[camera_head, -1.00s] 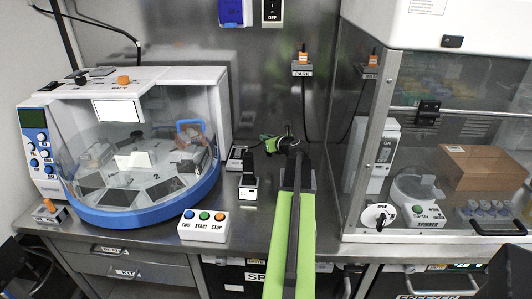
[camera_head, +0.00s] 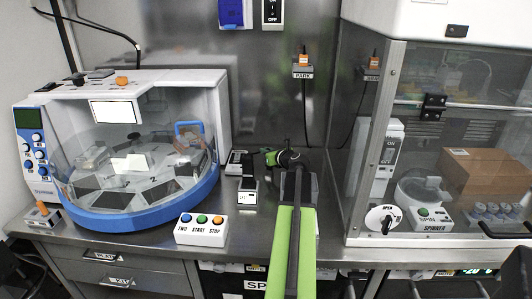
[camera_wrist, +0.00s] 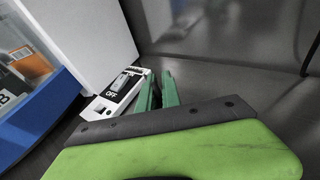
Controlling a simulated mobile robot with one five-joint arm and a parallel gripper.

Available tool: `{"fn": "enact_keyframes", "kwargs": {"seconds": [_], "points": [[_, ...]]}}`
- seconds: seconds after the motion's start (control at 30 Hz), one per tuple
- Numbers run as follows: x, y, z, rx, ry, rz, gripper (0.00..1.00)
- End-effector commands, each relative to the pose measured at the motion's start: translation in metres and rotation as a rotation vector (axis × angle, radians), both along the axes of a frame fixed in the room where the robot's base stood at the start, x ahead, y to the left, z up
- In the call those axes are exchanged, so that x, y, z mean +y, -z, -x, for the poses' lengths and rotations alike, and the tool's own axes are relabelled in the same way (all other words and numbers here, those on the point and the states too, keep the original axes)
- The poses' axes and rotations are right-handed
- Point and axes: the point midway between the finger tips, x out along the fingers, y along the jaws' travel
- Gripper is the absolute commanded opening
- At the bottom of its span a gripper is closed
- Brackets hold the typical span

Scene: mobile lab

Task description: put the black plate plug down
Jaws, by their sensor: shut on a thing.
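My gripper (camera_head: 268,156) reaches over the bench from the front, beyond the green arm. In the wrist view its two green fingers (camera_wrist: 160,90) stand close together, shut on the black plate plug. The plug itself is mostly hidden, and I cannot make out its outline between the fingers. In the head view a dark upright piece (camera_head: 249,168) shows just left of the fingertips, above a small white-fronted block (camera_head: 248,198). I cannot tell whether that piece is the plug or part of the block.
A white switch box marked OFF (camera_wrist: 117,90) lies left of the fingers. The blue-and-white machine (camera_head: 130,215) stands left, with a button box (camera_head: 202,230) in front. A glass-fronted cabinet (camera_head: 430,238) stands right. An orange plug (camera_head: 303,60) sits at PARK on the back wall.

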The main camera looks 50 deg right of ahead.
Motion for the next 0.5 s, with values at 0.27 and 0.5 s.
{"fn": "enact_keyframes", "kwargs": {"seconds": [0.27, 0.5], "points": [[-0.0001, -0.0008, 0.0001, 0.000, 0.000, 0.000, 0.30], [-0.0001, -0.0037, 0.0001, 0.000, 0.000, 0.000, 0.30]]}}
